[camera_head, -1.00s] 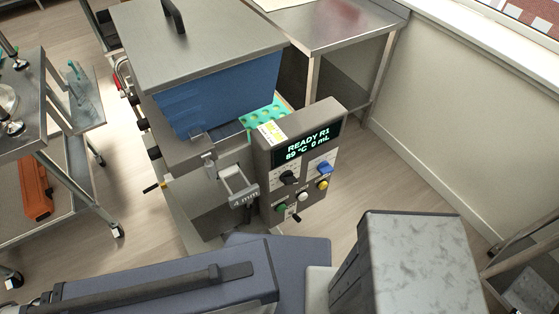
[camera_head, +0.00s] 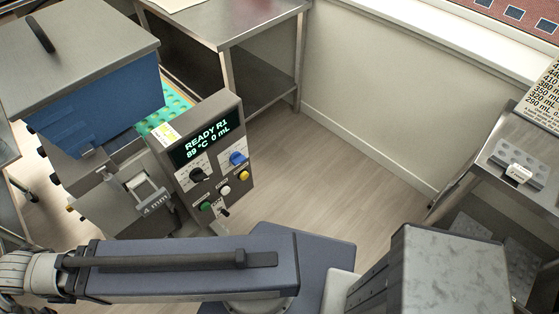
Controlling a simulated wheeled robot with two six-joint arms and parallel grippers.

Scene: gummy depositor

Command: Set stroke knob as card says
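The depositor's grey control panel (camera_head: 237,117) stands left of centre. Its display (camera_head: 207,139) reads "READY R1" and "89 °C 0 mL". Below it are a black knob (camera_head: 200,174) and a blue knob (camera_head: 238,158); their scales are too small to read, so I cannot tell which is the stroke knob. A printed sheet (camera_head: 545,95) with mL values, including 350, 320 and 290, is cut off at the right edge. Neither gripper is in view.
Green, yellow and white buttons (camera_head: 226,190) sit low on the panel. A blue hopper (camera_head: 95,115) with a grey lid and a "4 mm" plate (camera_head: 154,204) are left of it. A steel bench (camera_head: 525,135) stands at right. Floor between is clear.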

